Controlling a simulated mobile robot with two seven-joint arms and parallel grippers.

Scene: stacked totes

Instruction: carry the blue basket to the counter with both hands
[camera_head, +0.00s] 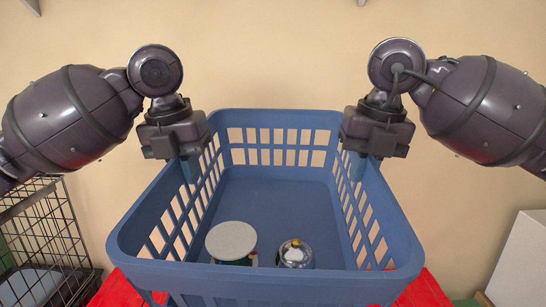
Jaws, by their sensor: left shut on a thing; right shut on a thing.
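The blue basket (266,293) is in the middle of the head view, upright, with slotted walls and an open top. Inside, near its front, are a container with a round pale lid (231,241) and a small glass jar (295,254) with white and orange on top. My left gripper (190,168) is shut on the basket's left rim toward the back. My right gripper (358,165) is shut on the right rim, opposite. The fingertips are partly hidden by the gripper bodies and the rim. No counter can be made out in this view.
A red surface (424,292) shows below the basket on both sides; whether they touch is hidden. A black wire crate (42,240) stands at the left. A white box-like object (522,262) is at the right edge. A plain beige wall is behind.

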